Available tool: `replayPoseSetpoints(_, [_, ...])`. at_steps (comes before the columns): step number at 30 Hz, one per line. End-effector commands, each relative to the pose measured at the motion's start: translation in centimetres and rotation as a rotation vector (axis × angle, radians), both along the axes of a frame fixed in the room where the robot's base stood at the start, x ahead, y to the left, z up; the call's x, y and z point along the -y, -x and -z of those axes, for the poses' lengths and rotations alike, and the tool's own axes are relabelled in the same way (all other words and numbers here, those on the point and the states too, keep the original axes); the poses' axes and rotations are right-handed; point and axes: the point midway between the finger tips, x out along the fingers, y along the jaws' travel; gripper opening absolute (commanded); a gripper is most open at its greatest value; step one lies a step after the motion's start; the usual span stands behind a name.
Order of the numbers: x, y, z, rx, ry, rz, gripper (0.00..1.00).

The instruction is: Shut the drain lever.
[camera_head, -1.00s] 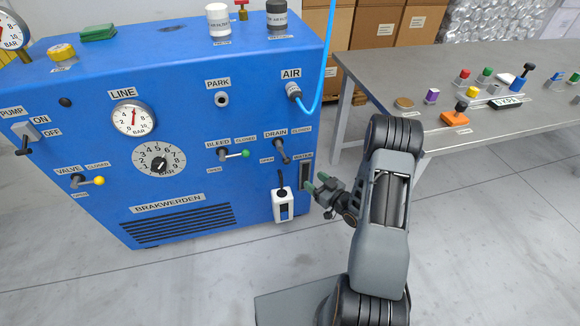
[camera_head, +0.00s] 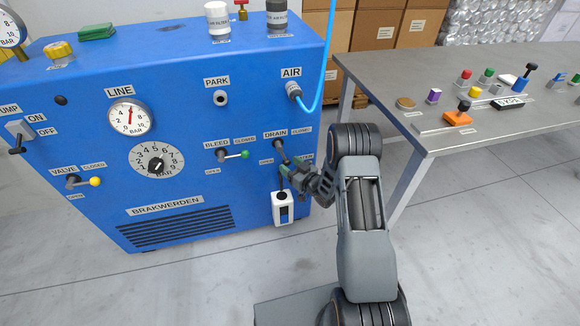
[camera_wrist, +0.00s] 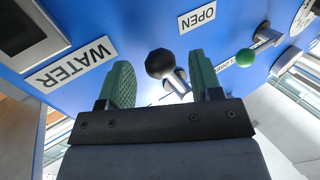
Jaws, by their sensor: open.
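The drain lever (camera_head: 279,147) is on the right part of the blue panel, under its DRAIN label. It points downward, with an OPEN label at its lower left and a CLOSED label at its upper right. My gripper (camera_head: 293,174) is just in front of it and hides its lower end in the head view. In the wrist view, the lever's black ball knob (camera_wrist: 160,63) shows between the green fingers of my open gripper (camera_wrist: 162,76). There is a gap on both sides of the knob, and I cannot tell how deep it sits between the fingers.
The bleed lever (camera_head: 232,155) with a green knob is left of the drain lever. A white holder (camera_head: 283,213) hangs just below my gripper. A WATER label (camera_wrist: 73,66) and dark window are close by. A grey table (camera_head: 430,90) with small objects stands at right.

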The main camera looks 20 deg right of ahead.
Motion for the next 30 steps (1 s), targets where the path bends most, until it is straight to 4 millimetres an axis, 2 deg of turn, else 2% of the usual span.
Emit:
replayPoseSetpoints(13, [-0.35, -0.62, 0.00, -0.001, 0.000, 0.000, 0.59])
replayPoseSetpoints(30, [-0.34, -0.60, 0.00, -0.001, 0.000, 0.000, 0.04])
